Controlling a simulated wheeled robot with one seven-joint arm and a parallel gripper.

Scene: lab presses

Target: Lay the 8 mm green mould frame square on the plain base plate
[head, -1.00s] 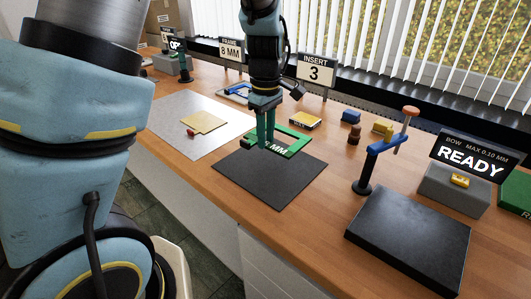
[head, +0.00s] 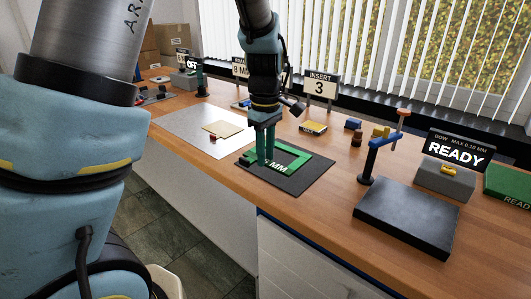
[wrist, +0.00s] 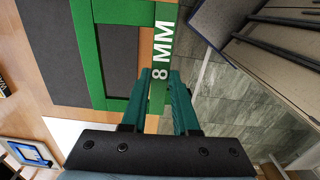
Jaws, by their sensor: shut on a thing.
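The green mould frame (head: 297,163), marked 8 MM, is over the dark plain base plate (head: 307,181) in the head view. My gripper (head: 265,162) points down and is shut on the frame's marked side. In the wrist view the gripper (wrist: 158,85) grips the green frame (wrist: 87,55) at its 8 MM bar. The base plate (wrist: 45,45) shows inside and left of the frame. A strip of wood shows through the opening beside the 8 MM bar, so the frame looks off-centre. The height gap cannot be told.
A pale sheet (head: 185,122) with a tan plate (head: 222,129) lies left of the base plate. A dark block (head: 408,218) and a blue stand (head: 378,150) are at right. The INSERT 3 sign (head: 320,86) stands behind. The bench's front edge is close.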

